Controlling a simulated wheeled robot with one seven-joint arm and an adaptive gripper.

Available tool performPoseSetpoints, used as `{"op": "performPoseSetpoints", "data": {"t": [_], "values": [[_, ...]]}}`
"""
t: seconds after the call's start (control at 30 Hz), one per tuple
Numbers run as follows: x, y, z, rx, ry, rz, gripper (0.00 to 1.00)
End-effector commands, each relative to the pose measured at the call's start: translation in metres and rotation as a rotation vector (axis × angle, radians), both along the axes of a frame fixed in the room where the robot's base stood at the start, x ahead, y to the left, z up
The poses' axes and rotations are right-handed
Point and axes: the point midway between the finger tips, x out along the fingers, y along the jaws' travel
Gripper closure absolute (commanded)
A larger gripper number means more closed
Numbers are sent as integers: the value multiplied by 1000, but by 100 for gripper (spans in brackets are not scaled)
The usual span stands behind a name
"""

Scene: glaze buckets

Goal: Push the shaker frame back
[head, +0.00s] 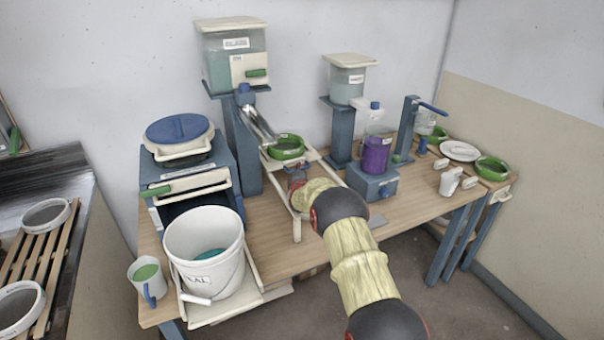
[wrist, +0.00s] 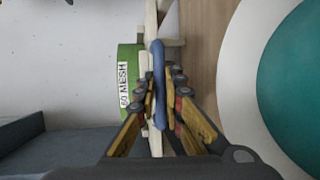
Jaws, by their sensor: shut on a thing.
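The shaker frame (head: 312,156) is a cream frame with long rails on the wooden table, below a metal chute (head: 258,125). A green sieve (head: 286,147) sits at its back end; in the wrist view the sieve (wrist: 126,85) is labelled 60 MESH. My gripper (wrist: 160,103) is shut on an upright-looking blue handle (wrist: 158,70), which lines up with the cream frame piece (wrist: 152,30) behind it. In the head view my gripper (head: 298,176) is over the frame's front half, and my arm hides part of the frame and the handle.
A white bucket (head: 204,238) with teal liquid stands left of the frame. A blue-based unit with a purple container (head: 376,155) and a blue post (head: 340,135) stand to the right. A blue stand (head: 240,140) flanks the frame's left. Bare tabletop (head: 415,190) shows further right.

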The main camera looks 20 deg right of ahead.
Motion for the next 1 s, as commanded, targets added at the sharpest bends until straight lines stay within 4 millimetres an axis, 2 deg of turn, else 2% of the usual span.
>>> {"op": "performPoseSetpoints", "data": {"t": [0.43, 0.47, 0.77, 1.0], "values": [[3, 0, -2, 0, 3, 1, 100], [3, 0, -2, 0, 3, 1, 90], [4, 0, -1, 1, 2, 0, 73], [4, 0, 0, 0, 1, 0, 71]]}}
